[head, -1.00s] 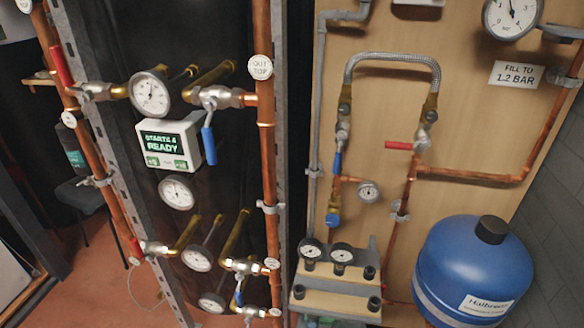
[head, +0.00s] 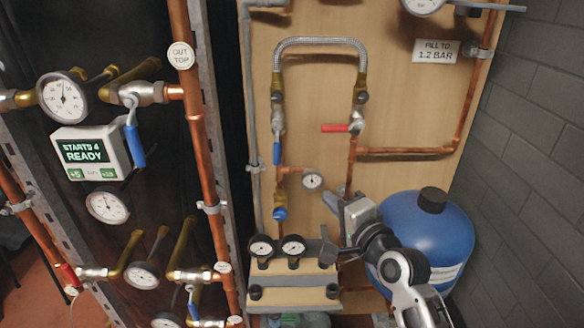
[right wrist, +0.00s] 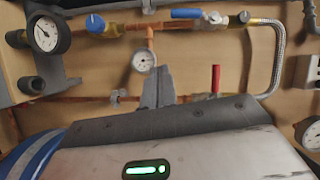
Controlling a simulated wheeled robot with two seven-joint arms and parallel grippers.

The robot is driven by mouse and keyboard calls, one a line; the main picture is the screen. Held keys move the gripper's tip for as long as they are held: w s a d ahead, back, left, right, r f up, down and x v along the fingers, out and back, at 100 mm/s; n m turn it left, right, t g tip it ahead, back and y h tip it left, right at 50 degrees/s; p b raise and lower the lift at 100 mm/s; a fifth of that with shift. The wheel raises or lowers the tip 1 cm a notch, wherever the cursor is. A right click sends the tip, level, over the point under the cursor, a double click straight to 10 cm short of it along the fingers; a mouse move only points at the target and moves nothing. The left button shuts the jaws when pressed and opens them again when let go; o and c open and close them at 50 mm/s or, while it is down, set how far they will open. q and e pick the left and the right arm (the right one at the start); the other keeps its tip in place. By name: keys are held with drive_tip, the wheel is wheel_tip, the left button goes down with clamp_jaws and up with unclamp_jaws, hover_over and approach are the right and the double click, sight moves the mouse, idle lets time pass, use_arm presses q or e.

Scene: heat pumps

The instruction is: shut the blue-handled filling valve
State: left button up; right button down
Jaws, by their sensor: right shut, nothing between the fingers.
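The filling valve with its blue lever (head: 277,152) sits at the left end of the braided hose (head: 320,43). Its lever points down, in line with its vertical pipe. In the right wrist view the blue lever (right wrist: 186,13) is at the top edge. My right gripper (head: 334,203) is shut and empty, below and right of the lever, apart from it, near the small gauge (head: 312,181). In the right wrist view its closed fingers (right wrist: 157,88) show just below that gauge. My left gripper is not in view.
A red lever (head: 336,128) stands across the right-hand pipe. A blue cap (head: 280,214) sits below the filling valve. Twin gauges (head: 277,248) and a blue tank (head: 425,235) are low down. Another blue lever (head: 135,145) hangs on the left pipework.

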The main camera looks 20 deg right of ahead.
sight(277, 144)
drive_tip(key=r, duration=0.1)
drive_tip(key=w+r+m, duration=0.1)
drive_tip(key=d+r+m+t, duration=0.1)
drive_tip(key=shift+w+r, duration=0.25)
drive_tip(key=shift+r, duration=0.05)
drive_tip(key=shift+w, duration=0.1)
drive_tip(key=w+a+p, duration=0.1)
drive_tip(key=w+a, duration=0.4)
drive_tip(key=w, duration=0.5)
drive_tip(key=shift+a, duration=0.35)
drive_tip(key=shift+r, duration=0.1)
